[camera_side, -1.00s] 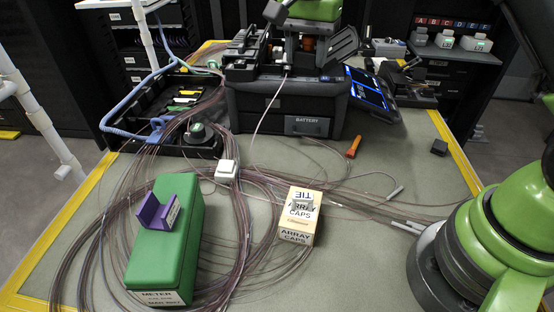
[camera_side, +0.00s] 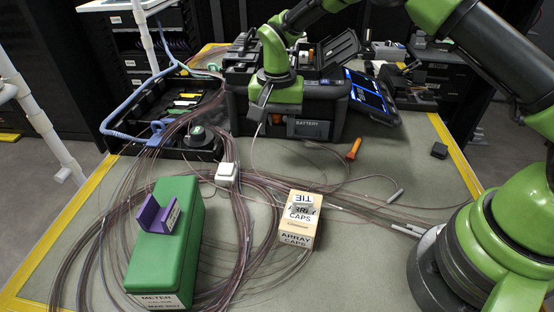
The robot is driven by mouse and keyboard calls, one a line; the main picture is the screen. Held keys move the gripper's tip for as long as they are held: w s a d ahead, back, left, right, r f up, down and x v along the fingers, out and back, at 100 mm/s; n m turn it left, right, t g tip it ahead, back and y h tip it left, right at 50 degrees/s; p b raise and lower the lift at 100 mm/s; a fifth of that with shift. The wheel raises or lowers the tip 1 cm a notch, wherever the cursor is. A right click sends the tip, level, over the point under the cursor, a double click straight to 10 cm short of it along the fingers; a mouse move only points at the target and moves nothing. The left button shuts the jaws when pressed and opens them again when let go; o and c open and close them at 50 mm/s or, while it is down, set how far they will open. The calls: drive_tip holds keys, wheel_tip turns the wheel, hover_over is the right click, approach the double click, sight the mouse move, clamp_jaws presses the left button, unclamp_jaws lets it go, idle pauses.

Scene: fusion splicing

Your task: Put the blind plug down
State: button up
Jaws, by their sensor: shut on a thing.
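My gripper (camera_side: 260,118) hangs in front of the splicer case, pointing down and above the table. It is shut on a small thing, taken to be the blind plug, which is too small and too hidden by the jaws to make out. A thin pale lead runs down from the jaws toward the coiled fibres. The splicer case (camera_side: 308,129), marked BATTERY, stands just behind. A cream box marked ARRAY CAPS (camera_side: 296,240) stands front of centre, with a small grey holder on top. A green METER block (camera_side: 170,255) with a purple cradle (camera_side: 157,212) stands at the front left.
Brown fibre coils (camera_side: 235,260) spread over the table. A white block (camera_side: 227,173) and an orange-handled tool (camera_side: 354,149) lie near the middle. A black tray (camera_side: 170,137) stands left, a tablet (camera_side: 369,97) right of the splicer. The right side is mostly clear.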

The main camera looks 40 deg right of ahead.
sight(277, 165)
wheel_tip(277, 165, down, 8)
drive_tip(key=shift+f, duration=0.25)
drive_tip(key=o, duration=0.9)
drive_tip(key=shift+f, duration=0.15)
drive_tip(key=shift+o, duration=0.2)
wheel_tip(277, 165, up, 12)
drive_tip(key=shift+r, duration=0.25)
